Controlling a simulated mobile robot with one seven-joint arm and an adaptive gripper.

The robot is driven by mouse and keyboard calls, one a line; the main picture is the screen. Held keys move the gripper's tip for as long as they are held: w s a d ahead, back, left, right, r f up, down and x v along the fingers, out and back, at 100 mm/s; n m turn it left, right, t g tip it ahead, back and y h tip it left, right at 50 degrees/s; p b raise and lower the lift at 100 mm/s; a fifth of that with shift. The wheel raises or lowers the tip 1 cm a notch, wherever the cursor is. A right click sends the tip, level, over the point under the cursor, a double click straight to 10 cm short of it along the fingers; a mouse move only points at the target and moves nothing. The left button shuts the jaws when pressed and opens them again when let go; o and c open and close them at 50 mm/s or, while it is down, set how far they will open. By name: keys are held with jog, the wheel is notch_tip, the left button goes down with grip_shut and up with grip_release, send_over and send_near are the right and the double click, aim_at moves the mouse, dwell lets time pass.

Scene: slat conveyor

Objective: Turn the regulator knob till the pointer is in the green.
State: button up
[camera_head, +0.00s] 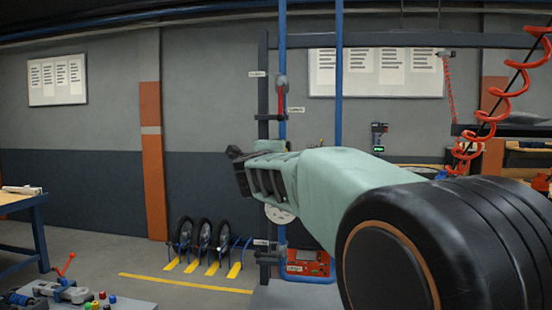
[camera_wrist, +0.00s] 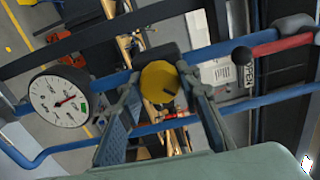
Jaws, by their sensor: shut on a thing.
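In the wrist view, a round yellow regulator knob (camera_wrist: 160,80) with a dark mark on its face sits between the two fingers of my gripper (camera_wrist: 160,92). The gripper is shut on it, one finger at each side. A white round gauge (camera_wrist: 58,97) is left of the knob. Its red pointer aims right, and its tip looks just beside the small green patch, not on it. In the head view, my gripper (camera_head: 240,172) is at the blue pipes and hides the knob. The gauge's lower part (camera_head: 280,215) shows below my arm, its pointer hidden.
A red lever valve (camera_wrist: 285,44) is on the pipe to the right of the knob in the wrist view. Blue vertical pipes (camera_head: 283,50) stand behind my arm. Wheels in a rack (camera_head: 203,235) stand on the floor to the left. Coiled red hose (camera_head: 490,110) hangs at right.

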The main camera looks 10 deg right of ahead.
jog(key=shift+m, duration=0.4)
jog(key=o, duration=1.2)
jog(key=shift+s, duration=0.1)
jog(key=v, duration=0.7)
jog(key=shift+s, duration=0.15)
